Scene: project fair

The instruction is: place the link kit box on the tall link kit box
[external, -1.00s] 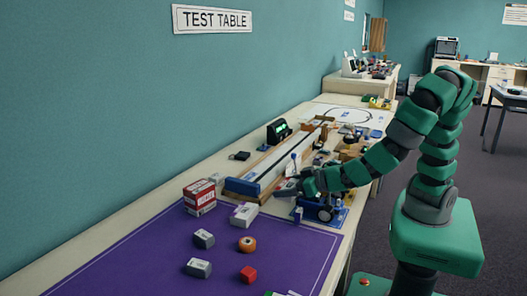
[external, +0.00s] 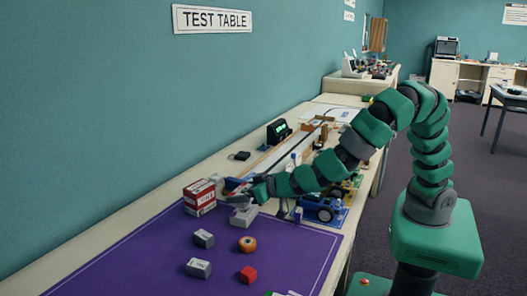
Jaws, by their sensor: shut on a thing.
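My gripper (external: 238,193) is at the far edge of the purple mat, just right of the red and white box. It is shut on a small grey box (external: 238,201), which I take to be the link kit box and which the jaws largely cover. Directly below it stands a pale grey-white box (external: 243,216), which looks like the tall link kit box. I cannot tell whether the two boxes touch or are slightly apart.
A red and white box (external: 200,198) stands close left of my gripper. Two grey boxes (external: 203,239) (external: 199,268), an orange roll (external: 247,244) and a red cube (external: 248,274) lie on the purple mat (external: 140,272). A blue wheeled model (external: 321,209) stands to the right.

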